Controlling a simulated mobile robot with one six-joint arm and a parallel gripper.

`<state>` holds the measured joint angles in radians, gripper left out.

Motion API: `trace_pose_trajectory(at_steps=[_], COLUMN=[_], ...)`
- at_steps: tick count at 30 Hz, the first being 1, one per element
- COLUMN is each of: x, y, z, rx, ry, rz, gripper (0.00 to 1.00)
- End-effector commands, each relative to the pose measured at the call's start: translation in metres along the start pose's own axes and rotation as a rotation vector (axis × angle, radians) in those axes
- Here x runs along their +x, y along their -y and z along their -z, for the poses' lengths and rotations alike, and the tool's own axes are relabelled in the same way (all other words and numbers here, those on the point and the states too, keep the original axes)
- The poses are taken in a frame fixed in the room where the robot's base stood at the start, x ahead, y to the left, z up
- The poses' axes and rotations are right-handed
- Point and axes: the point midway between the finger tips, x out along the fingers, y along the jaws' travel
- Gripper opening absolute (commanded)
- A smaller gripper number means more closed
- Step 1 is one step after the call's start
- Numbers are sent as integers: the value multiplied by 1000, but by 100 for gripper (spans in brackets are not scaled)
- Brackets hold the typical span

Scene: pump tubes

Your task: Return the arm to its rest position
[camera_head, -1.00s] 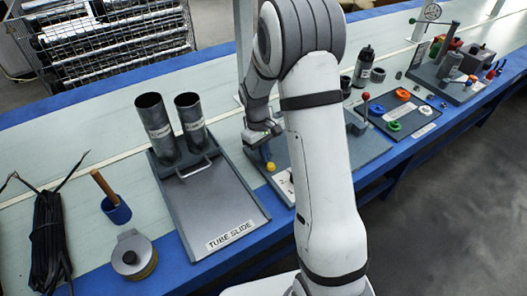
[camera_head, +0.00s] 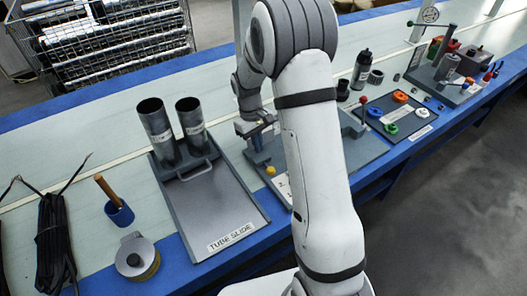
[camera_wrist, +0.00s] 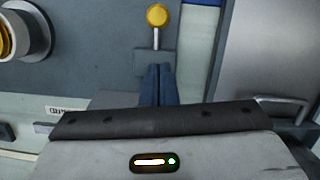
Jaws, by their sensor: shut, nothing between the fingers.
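My arm rises across the middle of the head view and bends down behind itself. My gripper (camera_head: 257,143) hangs over the grey fixture plate just right of the tube slide. In the wrist view its dark blue fingers (camera_wrist: 158,85) are together with nothing between them. A yellow-knobbed lever (camera_wrist: 157,16) stands just beyond the fingertips, and the knob also shows in the head view (camera_head: 271,170). I cannot tell whether the fingers touch the lever's base. My upper arm hides part of the fixture plate.
The tube slide (camera_head: 225,205) holds two upright grey tubes (camera_head: 156,128). A blue cup (camera_head: 119,213), a round tin (camera_head: 136,257) and black cables (camera_head: 53,240) lie left. A tray with coloured rings (camera_head: 400,116) and a red-knobbed fixture (camera_head: 362,110) stand right. The blue bench edge runs in front.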

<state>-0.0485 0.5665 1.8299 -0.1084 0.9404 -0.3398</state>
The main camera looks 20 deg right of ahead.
Motion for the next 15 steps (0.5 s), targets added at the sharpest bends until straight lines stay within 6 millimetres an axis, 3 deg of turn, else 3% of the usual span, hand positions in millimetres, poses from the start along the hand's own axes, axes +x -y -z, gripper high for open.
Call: trace_pose_trajectory(at_steps=[1, 6, 15], x=[-16, -51, -76], y=[0, -1, -1], z=[1, 1, 2], rx=[0, -1, -1], ry=[-6, -7, -6], rz=[-3, -3, -3], gripper=[0, 0, 0])
